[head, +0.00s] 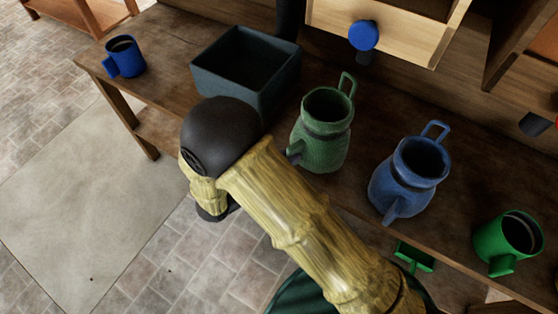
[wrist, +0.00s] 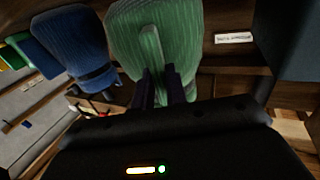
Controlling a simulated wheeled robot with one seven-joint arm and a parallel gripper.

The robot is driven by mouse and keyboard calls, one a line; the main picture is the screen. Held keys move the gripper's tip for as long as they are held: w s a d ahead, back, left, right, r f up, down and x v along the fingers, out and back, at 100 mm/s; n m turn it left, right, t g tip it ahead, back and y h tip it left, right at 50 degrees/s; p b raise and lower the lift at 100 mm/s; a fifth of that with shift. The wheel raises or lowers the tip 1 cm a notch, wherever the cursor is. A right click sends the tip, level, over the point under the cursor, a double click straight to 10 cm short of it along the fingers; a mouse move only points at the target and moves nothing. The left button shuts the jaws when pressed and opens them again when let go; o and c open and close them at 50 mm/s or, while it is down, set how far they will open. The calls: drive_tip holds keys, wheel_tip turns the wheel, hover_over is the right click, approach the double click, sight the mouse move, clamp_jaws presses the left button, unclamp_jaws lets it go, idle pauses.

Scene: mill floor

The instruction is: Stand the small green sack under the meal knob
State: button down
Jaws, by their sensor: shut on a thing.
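The green sack (head: 322,135) is a ribbed, jug-like form with an open top and a loop at the back. It is upright at the bench's front edge; I cannot tell whether it touches the bench. In the wrist view the green sack (wrist: 165,35) fills the upper middle. My gripper (wrist: 160,78) is shut on its upright front lug. In the head view my arm hides most of the gripper. A blue knob (head: 363,36) is on a pale drawer front behind the bench. A label (wrist: 234,38) in the wrist view is too small to read.
A similar blue sack (head: 408,172) stands to the right, then a green mug (head: 508,240). A dark open box (head: 245,72) stands left of the green sack, and a blue mug (head: 125,57) at the far left. Bare bench lies between box and blue mug.

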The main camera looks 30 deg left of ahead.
drive_tip(key=shift+f+b+x, duration=0.2)
drive_tip(key=shift+b+x, duration=0.1)
drive_tip(key=shift+x, duration=1.9)
drive_tip(key=shift+f+b+x, duration=0.2)
drive_tip(key=shift+b+x, duration=0.1)
drive_tip(key=shift+x, duration=1.95)
drive_tip(key=shift+w+f, duration=0.15)
drive_tip(key=shift+f, duration=0.1)
drive_tip(key=shift+f+b, duration=0.5)
drive_tip(key=shift+f, duration=0.15)
drive_tip(key=c, duration=1.3)
unclamp_jaws()
drive_tip(key=shift+c, duration=0.2)
drive_tip(key=b+v, duration=0.1)
drive_tip(key=v, duration=1.6)
drive_tip(key=shift+s, duration=0.25)
drive_tip(key=shift+r, duration=0.1)
